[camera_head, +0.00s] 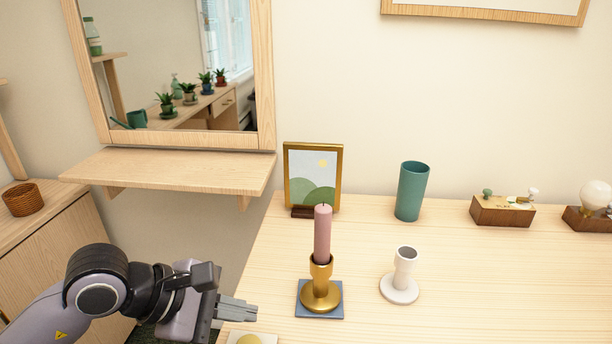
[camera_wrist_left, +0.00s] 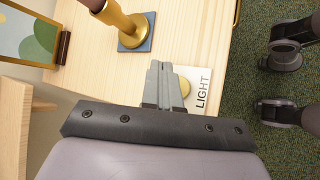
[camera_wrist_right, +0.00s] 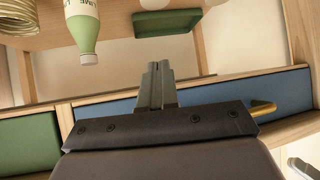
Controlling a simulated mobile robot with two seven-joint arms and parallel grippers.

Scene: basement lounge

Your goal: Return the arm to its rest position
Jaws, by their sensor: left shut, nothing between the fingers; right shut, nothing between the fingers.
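My left gripper (camera_head: 240,309) is in the head view at the lower left, by the left edge of the wooden table (camera_head: 470,300). Its fingers are together and empty; they also show shut in the left wrist view (camera_wrist_left: 160,80). A pink candle (camera_head: 322,235) stands upright in a gold holder (camera_head: 321,292) on a blue square coaster (camera_head: 334,311), to the right of the gripper and apart from it. My right gripper (camera_wrist_right: 158,80) shows only in the right wrist view, shut and empty, facing a shelf unit.
A white candle holder (camera_head: 402,278), a teal cup (camera_head: 412,191) and a picture frame (camera_head: 314,177) stand on the table. A card marked LIGHT (camera_wrist_left: 200,92) lies near the left fingers. A wall shelf (camera_head: 175,170) is above the left arm. A green bottle (camera_wrist_right: 83,30) stands in the right wrist view.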

